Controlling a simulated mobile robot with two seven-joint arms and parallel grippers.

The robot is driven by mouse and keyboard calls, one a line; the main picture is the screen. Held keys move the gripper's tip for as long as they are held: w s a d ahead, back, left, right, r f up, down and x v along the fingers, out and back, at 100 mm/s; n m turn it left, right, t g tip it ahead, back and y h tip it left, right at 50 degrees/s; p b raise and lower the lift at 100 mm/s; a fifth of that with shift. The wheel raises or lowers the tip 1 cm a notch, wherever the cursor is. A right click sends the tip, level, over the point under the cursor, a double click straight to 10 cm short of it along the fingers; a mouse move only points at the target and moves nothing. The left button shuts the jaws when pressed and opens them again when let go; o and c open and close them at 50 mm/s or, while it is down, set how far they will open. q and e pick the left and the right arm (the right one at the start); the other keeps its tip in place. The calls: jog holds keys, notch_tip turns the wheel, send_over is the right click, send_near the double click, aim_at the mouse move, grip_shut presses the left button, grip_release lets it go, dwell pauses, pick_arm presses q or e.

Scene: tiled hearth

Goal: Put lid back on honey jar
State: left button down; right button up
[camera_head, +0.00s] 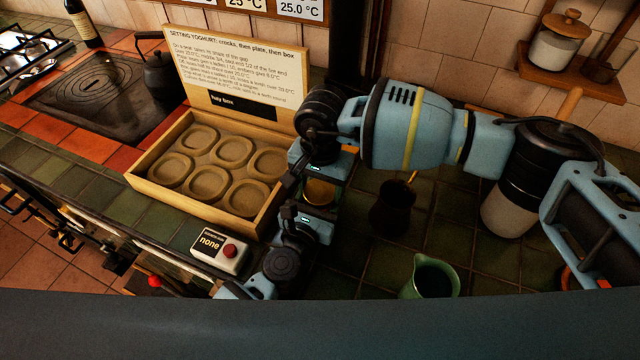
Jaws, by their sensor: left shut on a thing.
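A small round amber thing (320,193), which looks like the honey jar, shows between my two grippers, mostly hidden by them. My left gripper (292,214) comes up from the bottom and is shut at its near side; the hold itself is hidden. My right gripper (291,186) reaches in from the right, close above and behind the amber thing. Its fingers are dark and partly hidden, so I cannot tell whether they are open. I cannot make out a separate honey lid.
A wooden box (140,181) with several round hollows stands left of the grippers. A control box with a red button (229,251) is in front of it. A dark pot (391,207) and a green jug (432,279) stand to the right. A lidded white jar (556,48) is on the shelf.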

jog(key=shift+c, duration=1.2)
jog(key=o, duration=1)
jog(key=shift+o, duration=0.2)
jog(key=shift+r, duration=0.1)
jog(key=shift+r, duration=2.2)
jog(key=shift+s+a+r+m, duration=0.15)
jog(key=shift+r+m, duration=0.7)
jog(key=shift+m, duration=0.15)
jog(key=shift+d+r+m, duration=0.2)
jog(key=shift+r+m, duration=0.75)
jog(key=shift+m, duration=0.25)
